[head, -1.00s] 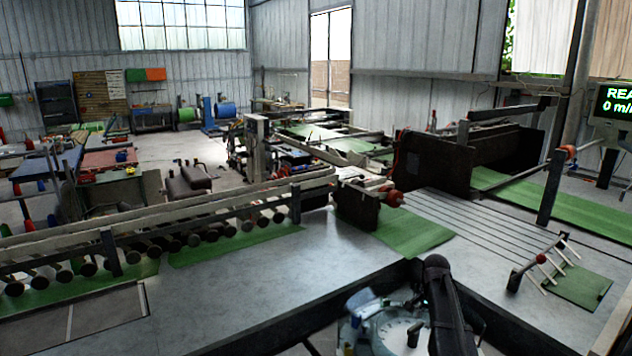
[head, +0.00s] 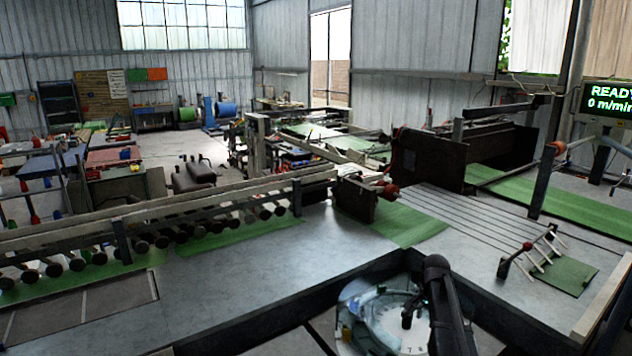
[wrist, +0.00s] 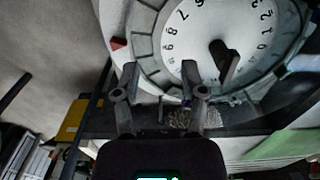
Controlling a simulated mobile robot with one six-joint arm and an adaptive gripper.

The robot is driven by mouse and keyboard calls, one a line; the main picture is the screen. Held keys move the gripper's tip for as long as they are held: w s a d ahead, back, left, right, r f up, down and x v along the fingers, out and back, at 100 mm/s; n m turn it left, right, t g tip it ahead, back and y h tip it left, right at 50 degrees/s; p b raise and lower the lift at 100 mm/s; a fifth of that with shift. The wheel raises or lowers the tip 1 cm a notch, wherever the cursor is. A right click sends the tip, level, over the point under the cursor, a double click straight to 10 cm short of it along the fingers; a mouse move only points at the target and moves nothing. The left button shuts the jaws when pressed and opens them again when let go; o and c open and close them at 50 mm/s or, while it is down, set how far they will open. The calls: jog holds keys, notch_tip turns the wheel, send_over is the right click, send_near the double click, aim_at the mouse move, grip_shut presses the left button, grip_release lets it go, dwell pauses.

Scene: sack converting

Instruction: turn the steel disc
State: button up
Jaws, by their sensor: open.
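The steel disc (wrist: 178,25) shows at the top of the wrist view. It has a pale face with printed numbers and a segmented grey rim. A dark handle-like piece (wrist: 224,64) stands out from its face. My gripper (wrist: 160,70) is open and empty, its two fingers pointing toward the disc's near edge. The right finger overlaps the rim in the picture; I cannot tell whether it touches. In the head view the disc (head: 385,332) lies at the bottom centre, partly hidden by my black arm.
A grey bench top (head: 270,270) with dark edges borders the disc. A small peg rack (head: 530,250) stands to the right near a green mat. A yellow box (wrist: 74,120) is at lower left in the wrist view. A monitor (head: 610,98) reads READY, 0 m/min.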

jog(key=s+a+f+n+b, duration=0.5)
jog(key=s+a, duration=0.3)
jog(key=s, duration=0.3)
jog(key=s+a+f+n+b, duration=0.5)
jog(key=s+a, duration=0.3)
jog(key=s, duration=0.3)
jog(key=shift+n, duration=0.6)
jog(key=shift+o, duration=0.2)
